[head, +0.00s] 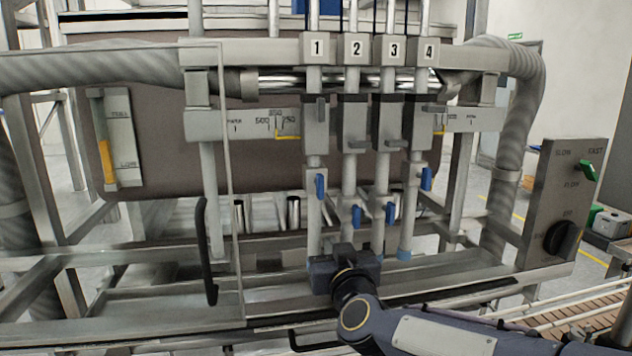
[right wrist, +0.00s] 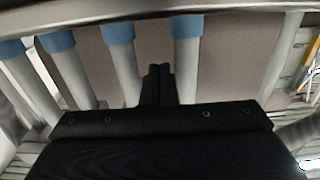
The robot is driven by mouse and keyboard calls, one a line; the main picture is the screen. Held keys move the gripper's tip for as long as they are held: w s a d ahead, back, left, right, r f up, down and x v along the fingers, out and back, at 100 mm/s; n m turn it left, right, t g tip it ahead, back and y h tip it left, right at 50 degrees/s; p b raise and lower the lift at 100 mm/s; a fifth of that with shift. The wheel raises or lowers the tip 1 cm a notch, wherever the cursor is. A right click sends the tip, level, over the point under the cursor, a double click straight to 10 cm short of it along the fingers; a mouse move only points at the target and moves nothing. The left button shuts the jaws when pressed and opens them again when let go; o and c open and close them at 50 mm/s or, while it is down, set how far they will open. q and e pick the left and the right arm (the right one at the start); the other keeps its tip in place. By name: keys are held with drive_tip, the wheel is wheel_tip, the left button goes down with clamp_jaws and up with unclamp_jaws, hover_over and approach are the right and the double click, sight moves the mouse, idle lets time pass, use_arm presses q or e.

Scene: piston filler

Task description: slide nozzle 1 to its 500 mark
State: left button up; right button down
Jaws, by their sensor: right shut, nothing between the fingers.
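Nozzle 1 (head: 316,130) is the leftmost of the numbered upright nozzles, with a blue valve handle on its tube. Contact cannot be told. My left gripper is out of view.
Nozzle 2 (head: 355,125), nozzle 3 (head: 388,122) and nozzle 4 (head: 425,125) stand close together to the right. A black bent handle (head: 205,250) hangs at the left. A control panel (head: 565,195) with a green switch and black knob is at right. Left of nozzle 1's tube is clear space.

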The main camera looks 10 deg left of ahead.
drive_tip(key=shift+s+a+p, duration=0.2)
drive_tip(key=shift+a+p, duration=0.1)
drive_tip(key=shift+a, duration=0.5)
drive_tip(key=shift+d, duration=0.1)
drive_tip(key=shift+w+d, duration=0.15)
drive_tip(key=shift+d, duration=0.55)
drive_tip(key=v, duration=0.8)
